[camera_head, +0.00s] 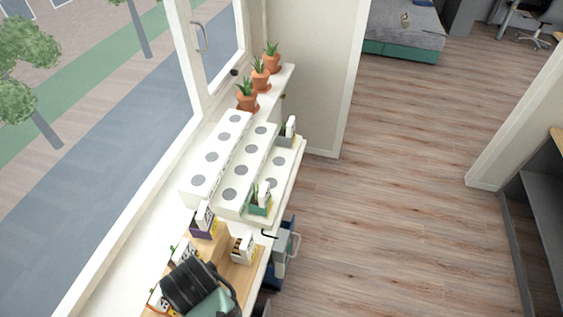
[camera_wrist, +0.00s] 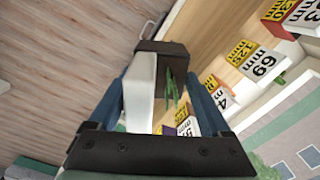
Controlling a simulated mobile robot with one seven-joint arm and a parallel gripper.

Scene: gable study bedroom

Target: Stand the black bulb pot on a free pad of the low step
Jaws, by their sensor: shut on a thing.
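My gripper (camera_wrist: 160,90) is shut on the black bulb pot (camera_wrist: 165,47), with its blue fingers on either side. The pot carries a white card (camera_wrist: 138,90) and green shoots (camera_wrist: 170,88). In the head view my black arm covers the lower part, and I cannot make out the held pot there. The white stepped stand (camera_head: 217,188) stands on the sill with round grey pads. Its low step, on the right, holds a grey pot (camera_head: 286,140) at the far end and a green pot (camera_head: 260,208) at the near end. Bare pads (camera_head: 279,160) show between them.
A wooden board (camera_head: 213,262) nearer me bears a purple pot (camera_head: 203,230), a pale pot (camera_head: 242,250) and others. In the wrist view, cards with numbers (camera_wrist: 266,62) stand beside the held pot. Terracotta pots (camera_head: 259,74) stand beyond the stand. The window is left; open floor lies right.

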